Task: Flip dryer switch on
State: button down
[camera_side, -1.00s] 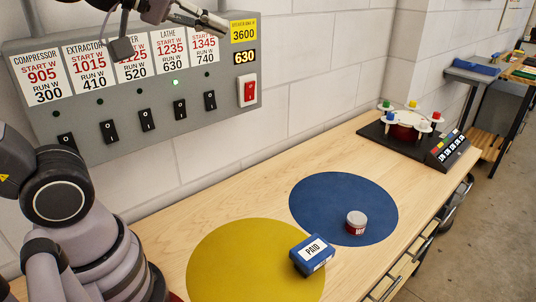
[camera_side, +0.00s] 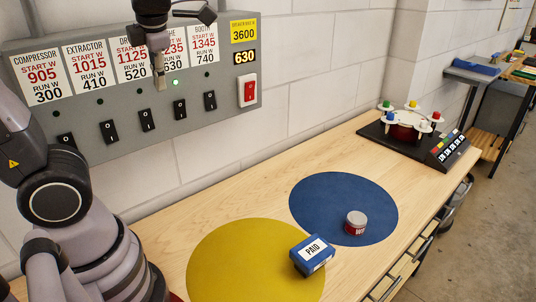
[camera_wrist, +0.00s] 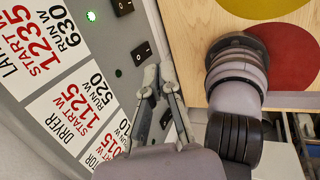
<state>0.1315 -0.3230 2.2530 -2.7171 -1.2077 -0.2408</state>
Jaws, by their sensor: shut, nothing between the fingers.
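The dryer switch (camera_side: 147,120) is a black rocker under the DRYER label on the grey wall panel (camera_side: 110,156); it also shows in the wrist view (camera_wrist: 143,52). The small lamp near it (camera_wrist: 118,73) is dark. My gripper (camera_side: 160,84) is shut and empty, pointing down in front of the panel, above the dryer and lathe switches in the side view. In the wrist view its fingertips (camera_wrist: 152,78) appear close to the dryer switch; I cannot tell whether they touch the panel. My gripper hides parts of the DRYER and LATHE labels in the side view.
The lathe switch (camera_side: 179,110) has a lit green lamp (camera_side: 175,83). The extractor switch (camera_side: 109,131) and booth switch (camera_side: 210,100) flank the middle pair. A red switch (camera_side: 249,92) sits at the panel's right below a 630 display (camera_side: 244,56). A blue PAID box (camera_side: 312,255) lies on the bench.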

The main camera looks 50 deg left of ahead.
aim_at(147, 120)
jog(key=shift+s+d+f+g+h, duration=0.3)
jog(key=shift+s+d+g, duration=0.2)
jog(key=shift+s+d, duration=0.15)
jog(key=shift+a, duration=0.1)
jog(key=a+f, duration=0.7)
jog(key=f, duration=0.2)
jog(key=shift+f, duration=0.4)
jog(key=shift+a, duration=0.15)
